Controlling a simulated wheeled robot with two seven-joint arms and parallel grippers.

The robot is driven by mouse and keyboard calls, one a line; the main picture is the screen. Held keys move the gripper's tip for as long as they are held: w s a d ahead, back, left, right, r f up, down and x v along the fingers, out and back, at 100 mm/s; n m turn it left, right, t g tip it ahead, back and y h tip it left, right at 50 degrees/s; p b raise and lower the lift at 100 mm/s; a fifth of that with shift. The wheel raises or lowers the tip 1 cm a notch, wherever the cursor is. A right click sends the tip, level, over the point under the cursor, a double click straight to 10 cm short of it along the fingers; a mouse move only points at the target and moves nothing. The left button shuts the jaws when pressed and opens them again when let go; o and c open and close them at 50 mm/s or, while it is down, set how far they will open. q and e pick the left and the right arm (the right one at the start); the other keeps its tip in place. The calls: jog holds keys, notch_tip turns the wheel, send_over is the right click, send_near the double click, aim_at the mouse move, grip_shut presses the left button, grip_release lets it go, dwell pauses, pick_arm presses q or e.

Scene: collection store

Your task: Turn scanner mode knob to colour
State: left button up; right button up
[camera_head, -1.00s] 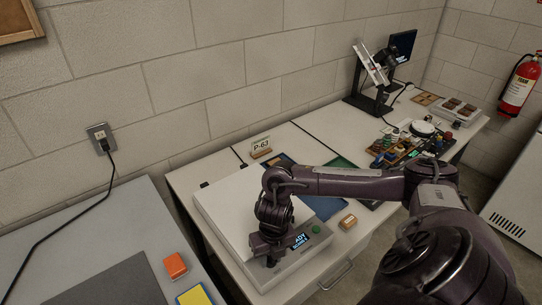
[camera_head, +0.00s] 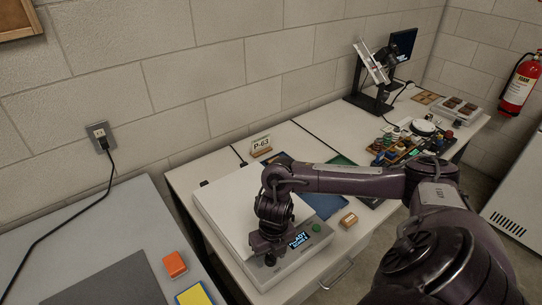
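The flatbed scanner (camera_head: 228,215) sits on the white table, with its pale lid closed. Its front panel has a small lit display (camera_head: 299,240) and a green button (camera_head: 316,228). My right gripper (camera_head: 270,260) points down at the front edge of the scanner panel, left of the display. The mode knob is not clearly visible; the gripper covers that part of the panel. The fingertips are small and dark, so I cannot tell whether they are open or shut, or touching a knob. My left gripper is not in view.
A small wooden block (camera_head: 348,220) lies right of the scanner. A P-63 sign (camera_head: 261,146) stands behind it. A grey table at left holds an orange block (camera_head: 174,265) and a yellow-topped item (camera_head: 195,295). A rack of coloured items (camera_head: 400,148) stands farther right.

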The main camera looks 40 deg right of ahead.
aim_at(272, 257)
jog(key=shift+r, duration=0.25)
notch_tip(272, 257, up, 7)
jog(key=shift+d+r+p, duration=0.15)
jog(key=shift+r+p, duration=0.05)
jog(key=shift+p, duration=0.6)
jog(key=shift+s, duration=0.1)
jog(key=shift+f, duration=0.1)
